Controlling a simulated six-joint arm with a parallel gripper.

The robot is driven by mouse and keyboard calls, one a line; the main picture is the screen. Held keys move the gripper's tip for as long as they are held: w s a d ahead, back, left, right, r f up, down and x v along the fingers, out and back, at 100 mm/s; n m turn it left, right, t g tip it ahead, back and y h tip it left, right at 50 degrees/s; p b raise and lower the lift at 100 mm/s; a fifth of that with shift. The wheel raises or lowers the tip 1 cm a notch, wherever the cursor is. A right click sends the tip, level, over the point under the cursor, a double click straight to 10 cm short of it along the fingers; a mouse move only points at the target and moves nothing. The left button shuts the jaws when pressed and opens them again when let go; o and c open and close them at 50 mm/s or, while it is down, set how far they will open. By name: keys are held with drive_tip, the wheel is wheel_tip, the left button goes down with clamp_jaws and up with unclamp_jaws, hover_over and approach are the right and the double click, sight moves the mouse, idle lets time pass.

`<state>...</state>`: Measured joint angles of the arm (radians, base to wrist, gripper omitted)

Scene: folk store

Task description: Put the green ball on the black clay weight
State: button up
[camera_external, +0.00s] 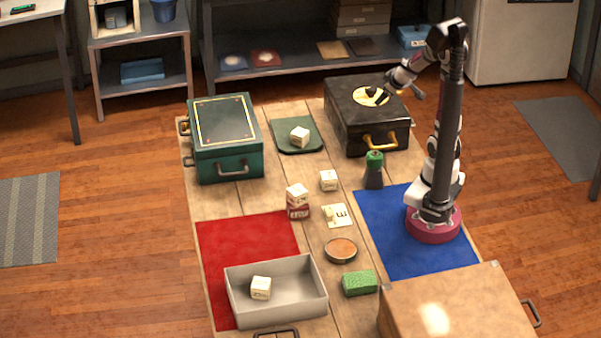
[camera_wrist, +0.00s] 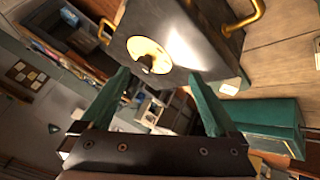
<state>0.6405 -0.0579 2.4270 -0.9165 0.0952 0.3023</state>
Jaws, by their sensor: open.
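No loose green ball stands out clearly in either view. A green rounded top (camera_external: 375,158) sits on a dark tapered body (camera_external: 373,178) on the table; I cannot tell whether this is a ball on a weight or one capped object. A small dark piece lies on a yellow disc (camera_external: 366,97) on the black chest (camera_external: 362,125); I cannot tell if it is the black clay weight. The disc (camera_wrist: 143,48) also shows in the wrist view. My gripper (camera_wrist: 158,76) is open and empty, pointing toward the disc. It hangs above the chest's right side in the external view.
A green chest (camera_external: 225,160) stands at the left of the table. The blue mat (camera_external: 385,225) is mostly clear.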

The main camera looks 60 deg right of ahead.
drive_tip(key=s+a+m+g+y, duration=0.1)
drive_tip(key=s+a+g+y, duration=0.1)
drive_tip(key=s+a, duration=0.3)
drive_tip(key=s+a+m+g+y, duration=0.2)
drive_tip(key=s+a, duration=0.4)
drive_tip(key=a, duration=0.7)
drive_tip(key=s+a+m+g+y, duration=0.1)
drive_tip(key=s+a+g+y, duration=0.1)
drive_tip(key=s+a, duration=0.3)
drive_tip(key=a+y, duration=0.1)
drive_tip(key=a, duration=0.3)
drive_tip(key=shift+s+r, duration=0.3)
drive_tip(key=shift+a, duration=0.1)
